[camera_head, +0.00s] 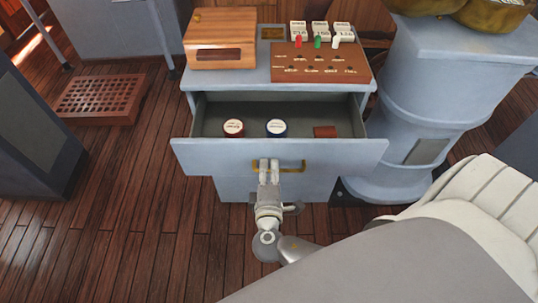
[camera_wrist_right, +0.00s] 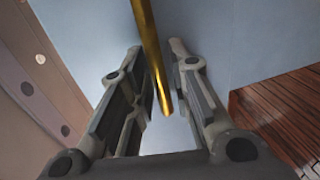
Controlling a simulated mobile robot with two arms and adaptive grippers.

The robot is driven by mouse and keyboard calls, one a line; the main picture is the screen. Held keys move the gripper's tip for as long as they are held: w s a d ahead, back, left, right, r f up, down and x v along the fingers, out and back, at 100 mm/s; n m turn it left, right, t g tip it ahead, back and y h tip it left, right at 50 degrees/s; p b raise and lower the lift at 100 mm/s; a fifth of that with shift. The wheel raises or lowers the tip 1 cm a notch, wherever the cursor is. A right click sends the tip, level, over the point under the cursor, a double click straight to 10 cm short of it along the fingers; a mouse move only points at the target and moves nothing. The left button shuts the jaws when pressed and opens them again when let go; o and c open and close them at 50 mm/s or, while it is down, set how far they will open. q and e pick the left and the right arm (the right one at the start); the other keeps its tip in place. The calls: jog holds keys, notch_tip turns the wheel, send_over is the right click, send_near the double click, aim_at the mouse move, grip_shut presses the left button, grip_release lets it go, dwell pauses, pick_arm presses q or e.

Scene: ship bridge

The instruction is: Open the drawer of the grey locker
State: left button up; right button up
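The grey locker (camera_head: 200,101) stands ahead of me, and its drawer (camera_head: 205,155) is pulled well out. The drawer's brass handle (camera_head: 293,165) is on the front panel; it also shows in the right wrist view (camera_wrist_right: 150,50). My right gripper (camera_head: 268,165) is at the left part of the handle, its two fingers close together on either side of the bar. In the right wrist view the bar runs between the fingers (camera_wrist_right: 157,55). My left gripper is out of view.
The drawer holds a red-rimmed round item (camera_head: 233,127), a blue-rimmed one (camera_head: 276,128) and a small red-brown block (camera_head: 325,131). A wooden box (camera_head: 220,35) and a plug panel (camera_head: 320,65) sit on top. A grey pedestal (camera_head: 430,90) stands right; floor (camera_head: 130,220) is clear front left.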

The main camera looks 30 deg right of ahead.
jog(key=v, duration=1.2)
jog(key=shift+w+f, duration=0.1)
jog(key=s+d+f+g+y, duration=0.1)
jog(key=s+f+g+y, duration=0.2)
jog(key=f, duration=1.1)
jog(key=s+d+f+g+y, duration=0.15)
jog(key=s+f+g, duration=0.25)
jog(key=f, duration=1.1)
jog(key=s+d+f+m+g+y, duration=0.1)
jog(key=s+f+m+g, duration=0.1)
jog(key=s+f+m, duration=0.2)
jog(key=s+d+f+m+g+y, duration=0.2)
jog(key=s+f+m, duration=0.3)
jog(key=s+f, duration=0.6)
jog(key=s+g, duration=0.1)
jog(key=s, duration=0.2)
jog(key=shift+s, duration=0.2)
jog(key=shift+d+y, duration=0.1)
jog(key=shift+y, duration=0.15)
